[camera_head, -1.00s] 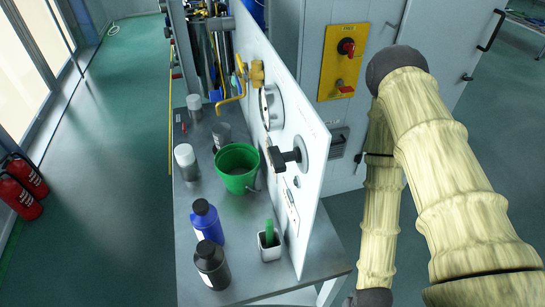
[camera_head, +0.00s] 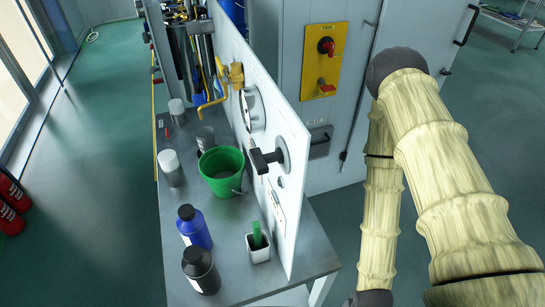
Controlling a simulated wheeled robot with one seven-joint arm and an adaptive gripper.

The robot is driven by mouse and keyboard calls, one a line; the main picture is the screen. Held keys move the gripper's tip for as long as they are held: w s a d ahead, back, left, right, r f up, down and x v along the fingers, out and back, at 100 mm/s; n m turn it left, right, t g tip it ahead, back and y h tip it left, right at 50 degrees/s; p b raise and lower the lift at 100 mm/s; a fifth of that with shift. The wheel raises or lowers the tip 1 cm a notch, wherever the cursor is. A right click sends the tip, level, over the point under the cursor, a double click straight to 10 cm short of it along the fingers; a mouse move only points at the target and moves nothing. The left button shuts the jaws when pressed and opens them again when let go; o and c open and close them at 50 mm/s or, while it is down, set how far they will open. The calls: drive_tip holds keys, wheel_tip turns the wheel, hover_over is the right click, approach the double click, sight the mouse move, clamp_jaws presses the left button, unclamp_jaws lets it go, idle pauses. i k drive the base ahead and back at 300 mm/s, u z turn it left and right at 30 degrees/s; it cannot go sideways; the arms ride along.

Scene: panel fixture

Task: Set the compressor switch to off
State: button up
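A white upright panel (camera_head: 288,172) stands on a grey bench. It carries a black switch handle (camera_head: 266,158) on a round grey base, a round gauge (camera_head: 252,109) and a yellow valve with a bent pipe (camera_head: 224,84). Behind it, a yellow plate (camera_head: 332,44) on a grey cabinet bears a red rotary knob (camera_head: 326,46) and a lower red handle (camera_head: 326,86). I cannot read which of these is the compressor switch. My arm crosses the right side, apart from the panel. My gripper is outside the view.
The bench (camera_head: 234,268) holds a green bucket (camera_head: 221,171), a blue bottle (camera_head: 194,228), a black bottle (camera_head: 200,270), a white pot (camera_head: 258,248) and several cans. Red fire extinguishers (camera_head: 10,205) stand at the left edge. Green floor is clear left of the bench.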

sight(261, 161)
drive_tip(key=z, duration=2.45)
drive_tip(key=k, duration=1.6)
drive_tip(key=z, duration=1.35)
drive_tip(key=k, duration=1.8)
drive_tip(key=u, duration=2.5)
